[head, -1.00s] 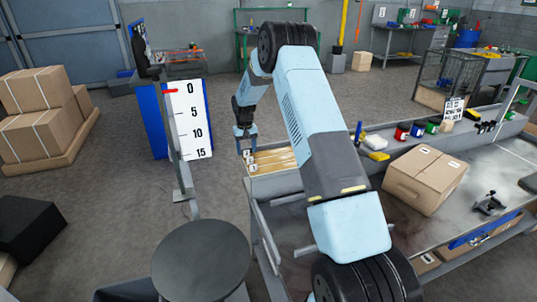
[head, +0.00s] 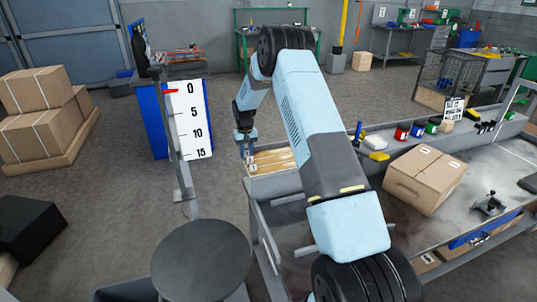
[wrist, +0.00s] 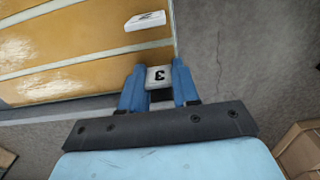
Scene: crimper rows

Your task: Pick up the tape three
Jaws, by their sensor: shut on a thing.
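My gripper (wrist: 159,85) is shut on tape three (wrist: 159,76), a small white block marked with a black 3, upside down in the wrist view. Its blue fingers stand on both sides of the block. In the wrist view the block lies at the corner of a tan tray (wrist: 50,55) with light dividers. I cannot tell whether it is clear of the tray floor. Another small white block (wrist: 145,21) lies further up, by the same edge. In the head view my gripper (head: 246,147) is at the left end of the tray (head: 278,160).
A cardboard box (head: 425,180) sits on the bench to the right. Several small containers and a yellow item (head: 379,157) line the bench's back rail. A white scale board (head: 188,120) stands just left of my gripper. Open floor (head: 110,205) lies further left.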

